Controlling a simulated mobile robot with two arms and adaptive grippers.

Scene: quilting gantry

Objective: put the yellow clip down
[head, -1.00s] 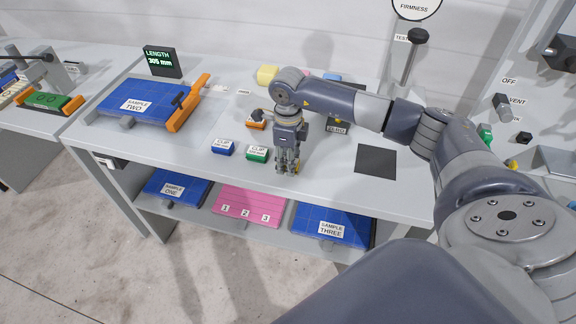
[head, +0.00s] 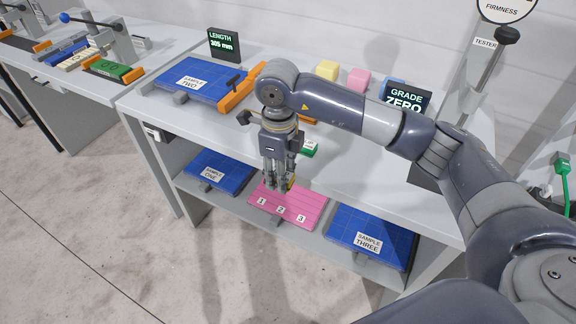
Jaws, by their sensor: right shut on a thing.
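My right gripper (head: 278,186) points down and is shut on the yellow clip (head: 291,182). Only a small yellow part shows at the right side of its fingertips. In the picture the fingers overlap the upper part of a pink board (head: 287,207) on the lower shelf, marked 1, 2 and 3. I cannot tell how high the clip is above that board, or whether it touches it. A green clip (head: 310,148) lies on the bench top just right of the gripper. My left gripper is not in view.
Blue boards SAMPLE ONE (head: 218,171) and SAMPLE THREE (head: 371,236) flank the pink board on the shelf. SAMPLE TWO (head: 190,79) lies on the bench top (head: 215,121). Yellow (head: 327,70) and pink (head: 357,80) blocks and the GRADE display (head: 406,98) stand at the back.

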